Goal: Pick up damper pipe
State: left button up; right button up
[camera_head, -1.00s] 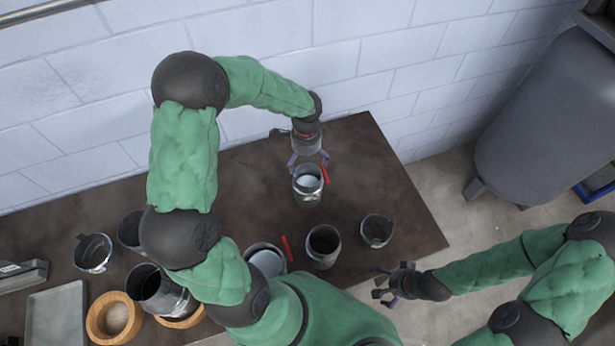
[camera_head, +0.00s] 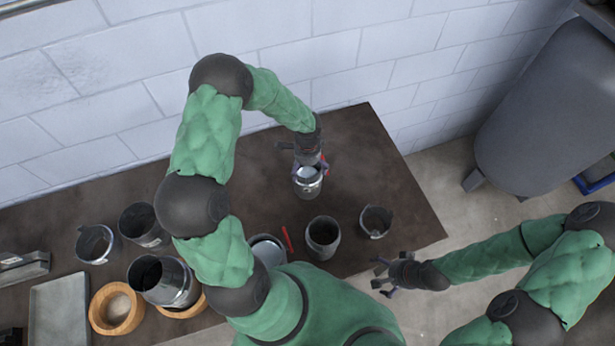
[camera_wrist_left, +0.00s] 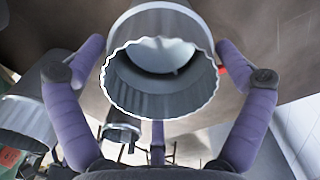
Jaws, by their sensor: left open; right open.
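The damper pipe (camera_head: 308,187), a grey metal pipe with a pale disc inside, stands on the brown table. In the left wrist view the damper pipe (camera_wrist_left: 150,100) shows its crimped rim facing me, with a bit of red at its right side. My left gripper (camera_head: 308,168) is at its upper end. Its purple fingers are open, spread on either side of the pipe with visible gaps. A third finger shows below the rim in the left wrist view. My right gripper (camera_head: 386,276) is open and empty beyond the table's front edge.
Other metal pipes stand nearby: one (camera_head: 322,238) in front, a short one (camera_head: 376,222) to the right, and another with a pale disc (camera_head: 267,249). More pipes, wooden rings (camera_head: 101,312) and a grey tray (camera_head: 58,310) are at left. The table's right end is clear.

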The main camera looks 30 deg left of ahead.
pick_arm(q)
jog(key=c, duration=1.6)
jog(key=shift+r, duration=0.2)
